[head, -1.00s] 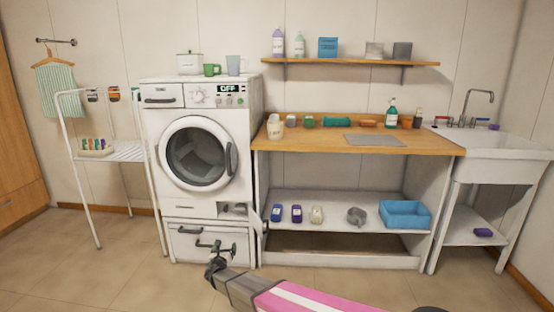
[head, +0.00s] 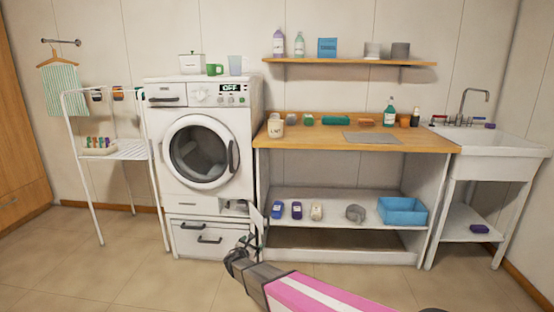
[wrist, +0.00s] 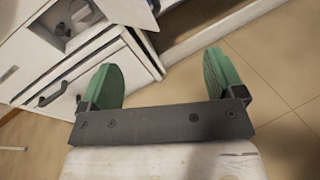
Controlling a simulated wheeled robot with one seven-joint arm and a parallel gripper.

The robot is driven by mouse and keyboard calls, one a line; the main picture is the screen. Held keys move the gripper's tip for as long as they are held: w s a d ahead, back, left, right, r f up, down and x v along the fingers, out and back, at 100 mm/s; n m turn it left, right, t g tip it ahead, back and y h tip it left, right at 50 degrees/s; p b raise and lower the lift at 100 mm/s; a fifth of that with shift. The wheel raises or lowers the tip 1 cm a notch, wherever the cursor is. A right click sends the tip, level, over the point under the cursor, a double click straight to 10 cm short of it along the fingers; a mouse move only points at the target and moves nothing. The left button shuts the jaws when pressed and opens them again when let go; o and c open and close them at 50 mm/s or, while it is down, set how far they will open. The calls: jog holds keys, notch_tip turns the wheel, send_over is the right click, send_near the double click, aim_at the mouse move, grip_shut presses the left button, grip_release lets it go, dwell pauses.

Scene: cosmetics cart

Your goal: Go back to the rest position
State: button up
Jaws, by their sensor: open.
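My gripper (head: 238,256) is low in front of the washing machine's lower right, at the end of my pink and grey arm. In the wrist view its two green fingers (wrist: 163,80) stand wide apart. No object is between them, only floor and the cabinet front behind. The washing machine (head: 201,112) has its round door shut, and its display reads OFF. A small compartment (head: 235,207) at its lower right is open; the wrist view also shows this opening (wrist: 62,27).
A drawer (head: 196,238) with dark handles is under the washer. To the right is a wooden-topped bench (head: 300,143) with a lower shelf holding bottles and a blue bin (head: 402,211). A white drying rack (head: 97,195) stands left. Tiled floor at front left is clear.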

jog(key=s+d+r+m+g+h, duration=0.1)
jog(key=s+d+m+g, duration=0.3)
jog(key=d, duration=0.4)
jog(key=s+d+r+m+g, duration=0.2)
jog(key=s+d+m+g, duration=0.15)
jog(key=d+m, duration=0.4)
jog(key=s+d+r+m+g+h, duration=0.15)
jog(key=s+d+m, duration=0.3)
jog(key=d, duration=0.45)
jog(key=s+d+r+m+g+y, duration=0.2)
jog(key=s+d+m+g+y, duration=0.1)
jog(key=s+m, duration=0.3)
jog(key=s+d+r+m+g+y, duration=0.2)
jog(key=s+d+m+g+y, duration=0.1)
jog(key=s+m+y, duration=0.2)
jog(key=s+m, duration=0.2)
jog(key=s, duration=0.2)
jog(key=shift+d+r, duration=0.2)
jog(key=shift+d, duration=0.1)
jog(key=shift+y, duration=0.25)
